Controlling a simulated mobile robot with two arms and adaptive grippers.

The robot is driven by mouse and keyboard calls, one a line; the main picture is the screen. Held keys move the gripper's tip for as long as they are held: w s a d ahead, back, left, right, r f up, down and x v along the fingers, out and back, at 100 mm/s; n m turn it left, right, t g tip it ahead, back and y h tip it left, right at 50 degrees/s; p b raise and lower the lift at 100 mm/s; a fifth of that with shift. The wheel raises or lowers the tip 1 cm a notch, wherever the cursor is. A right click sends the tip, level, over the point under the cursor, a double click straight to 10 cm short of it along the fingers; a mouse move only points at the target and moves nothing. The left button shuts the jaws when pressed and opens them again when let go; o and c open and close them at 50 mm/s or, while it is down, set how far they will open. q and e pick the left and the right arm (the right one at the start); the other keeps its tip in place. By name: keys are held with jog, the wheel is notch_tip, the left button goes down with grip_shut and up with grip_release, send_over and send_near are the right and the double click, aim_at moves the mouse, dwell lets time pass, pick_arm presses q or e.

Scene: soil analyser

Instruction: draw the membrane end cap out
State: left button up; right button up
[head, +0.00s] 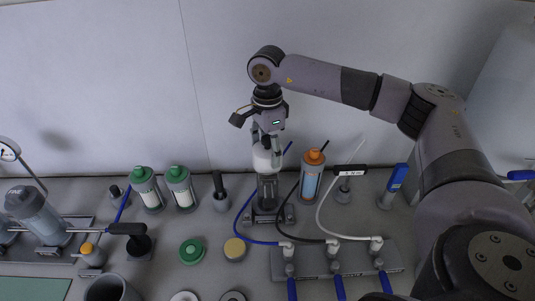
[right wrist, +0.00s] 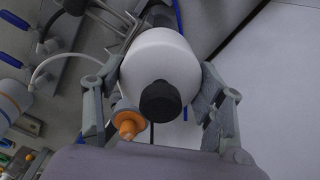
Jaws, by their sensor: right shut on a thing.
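My right gripper (head: 267,143) points down at the back middle of the bench in the head view. Its fingers are shut on a white, rounded end cap (head: 265,161). In the right wrist view the white cap (right wrist: 160,60) sits between the two fingers, with a black knob (right wrist: 160,101) on its near face. Directly below the cap in the head view, a clear cylinder (head: 267,190) stands upright in a dark holder (head: 262,218). I cannot tell whether cap and cylinder still touch. My left gripper is not in view.
An orange-capped blue cartridge (head: 311,178) stands close to the right of the cylinder. White, black and blue tubes loop around it to a valve manifold (head: 335,262) in front. Green-capped bottles (head: 146,190) stand to the left. A green lid (head: 192,251) and a tan-topped lid (head: 235,249) lie in front.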

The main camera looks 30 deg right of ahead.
jog(key=shift+c, duration=1.1)
jog(key=shift+r+p, duration=0.4)
jog(key=shift+r, duration=0.3)
jog(key=shift+r+p, duration=2.45)
jog(key=shift+r, duration=1.55)
